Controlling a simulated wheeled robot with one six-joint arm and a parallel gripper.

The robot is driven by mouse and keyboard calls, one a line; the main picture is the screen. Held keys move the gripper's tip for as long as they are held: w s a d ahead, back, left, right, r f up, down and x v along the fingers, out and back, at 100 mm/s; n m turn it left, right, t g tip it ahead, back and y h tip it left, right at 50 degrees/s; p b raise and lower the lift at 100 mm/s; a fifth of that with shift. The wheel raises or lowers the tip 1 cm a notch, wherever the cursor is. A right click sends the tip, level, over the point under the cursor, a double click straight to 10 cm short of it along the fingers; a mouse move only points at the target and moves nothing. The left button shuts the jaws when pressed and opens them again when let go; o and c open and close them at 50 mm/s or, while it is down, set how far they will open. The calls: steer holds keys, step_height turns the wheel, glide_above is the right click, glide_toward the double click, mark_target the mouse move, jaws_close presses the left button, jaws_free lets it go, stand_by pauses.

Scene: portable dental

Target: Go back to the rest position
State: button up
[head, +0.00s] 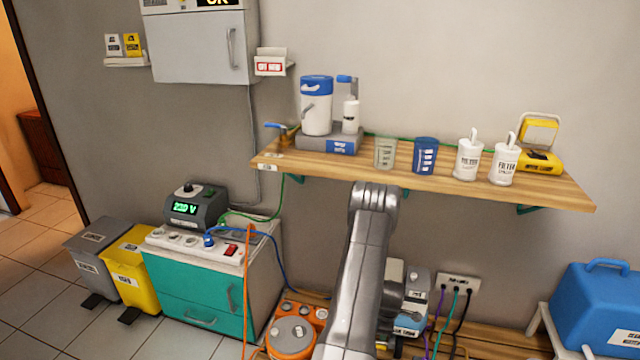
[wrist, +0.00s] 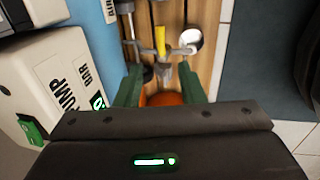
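My arm (head: 365,270) rises from the bottom of the head view in front of the wooden shelf, its bent top just under the shelf edge. My gripper is hidden in that view. In the wrist view my gripper (wrist: 161,76) shows two dark green fingers standing apart. No held thing is clear between them. Beyond and between the fingers lie a yellow-handled grey fitting (wrist: 161,40) and an orange rounded thing (wrist: 165,99), partly hidden by the gripper body. I cannot tell how far below the fingers they are.
The wall shelf (head: 400,178) carries cups and bottles above my arm. A white pump box (wrist: 50,80) stands left of the fingers, and a round metal piece (wrist: 190,41) lies ahead. An orange canister (head: 290,338) and hanging cables (head: 440,315) flank my arm.

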mark_target(381, 347)
steer(key=f+b, duration=0.1)
steer(key=f, duration=0.3)
steer(key=w+f, duration=0.1)
steer(key=f, duration=0.3)
steer(key=w+f+b, duration=0.1)
steer(key=f, duration=0.3)
steer(key=shift+d+b, duration=0.3)
steer(key=shift+d, duration=0.05)
steer(key=shift+s+a+m+p, duration=0.15)
steer(key=shift+m+p, duration=0.15)
steer(key=shift+m, duration=0.3)
steer(key=shift+s+a+m+b, duration=0.1)
steer(key=shift+s+m+b, duration=0.2)
steer(key=shift+m, duration=0.4)
steer(key=shift+a+r+m+h, duration=0.1)
steer(key=shift+m+h, duration=0.2)
